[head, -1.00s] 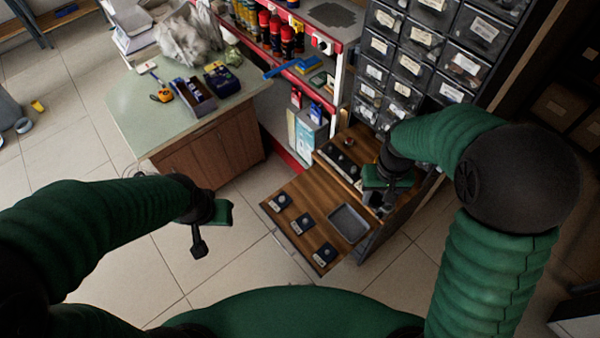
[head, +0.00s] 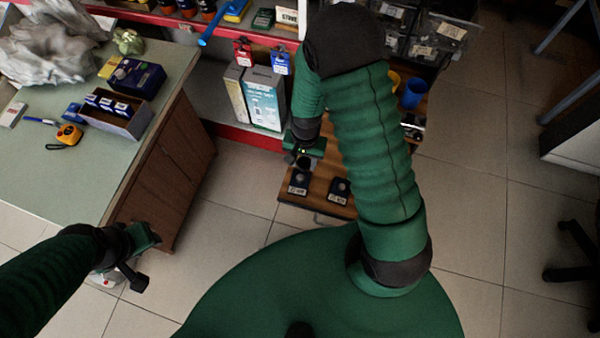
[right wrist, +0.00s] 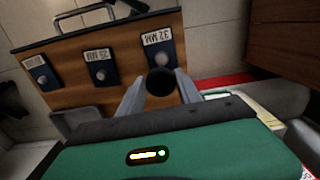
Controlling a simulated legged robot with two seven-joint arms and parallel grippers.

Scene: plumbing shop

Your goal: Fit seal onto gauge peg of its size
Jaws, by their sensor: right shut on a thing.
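My right gripper (head: 304,160) hangs over the left end of the wooden board. In the right wrist view its fingers (right wrist: 158,92) are shut on a dark round seal (right wrist: 160,82). The head view shows two blocks (head: 298,183) (head: 340,190). My left gripper (head: 135,275) hangs by the counter; its jaws are unclear.
The wooden board (right wrist: 70,50) has a metal handle on its front edge. A grey tray (right wrist: 66,122) is partly visible on it. The counter (head: 50,170) stands left, a box (head: 255,95) behind my right gripper. Tiled floor is free in front.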

